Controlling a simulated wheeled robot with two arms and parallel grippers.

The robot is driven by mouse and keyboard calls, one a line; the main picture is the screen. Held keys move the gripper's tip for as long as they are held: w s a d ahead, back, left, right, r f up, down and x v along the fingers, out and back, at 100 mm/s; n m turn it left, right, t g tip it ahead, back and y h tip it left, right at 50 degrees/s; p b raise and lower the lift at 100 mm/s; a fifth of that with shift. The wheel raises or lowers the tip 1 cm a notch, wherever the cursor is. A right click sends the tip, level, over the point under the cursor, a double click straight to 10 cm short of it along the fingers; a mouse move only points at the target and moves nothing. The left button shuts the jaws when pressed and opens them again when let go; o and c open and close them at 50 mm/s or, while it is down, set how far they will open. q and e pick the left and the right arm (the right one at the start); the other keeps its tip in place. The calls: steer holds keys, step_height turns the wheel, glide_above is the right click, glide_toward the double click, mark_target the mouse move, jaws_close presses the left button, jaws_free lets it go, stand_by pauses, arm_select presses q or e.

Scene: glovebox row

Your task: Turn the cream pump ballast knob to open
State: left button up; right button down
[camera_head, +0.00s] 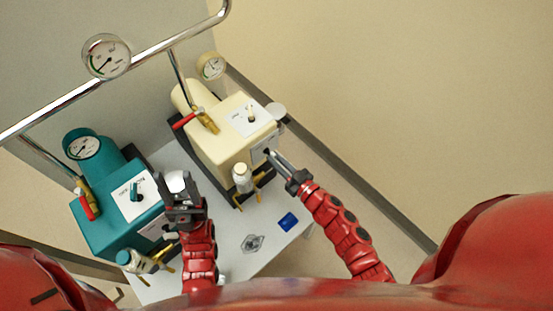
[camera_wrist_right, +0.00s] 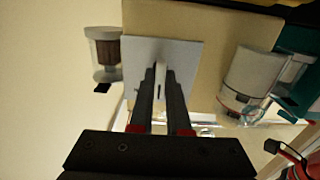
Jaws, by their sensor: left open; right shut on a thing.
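The cream pump (camera_head: 212,140) stands on the white table, with a label plate and a small knob on its top. My right gripper (camera_head: 269,154) reaches its front face, where it covers most of a pale plate. In the right wrist view the two dark fingers (camera_wrist_right: 160,82) are closed on a thin pale ballast knob (camera_wrist_right: 162,76) in front of the white plate (camera_wrist_right: 188,60). Its markings are too blurred or hidden to read. My left gripper (camera_head: 181,186) is open beside the teal pump, apart from the cream pump.
The teal pump (camera_head: 105,215) stands at the left, with a red-handled valve (camera_head: 88,206). Another red valve handle (camera_head: 185,120) is beside the cream pump. A chrome pipe (camera_head: 160,47) with gauges runs above. A blue item (camera_head: 288,221) lies on the table (camera_head: 220,245).

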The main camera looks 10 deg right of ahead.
steer(key=c, duration=0.9)
jaws_free()
steer(key=shift+s+d+f, duration=0.1)
steer(key=shift+s+d, duration=0.2)
steer(key=shift+s, duration=0.05)
steer(key=b+v, duration=0.3)
steer(key=v, duration=1.3)
steer(key=shift+s+d, duration=0.1)
steer(key=shift+s, duration=0.15)
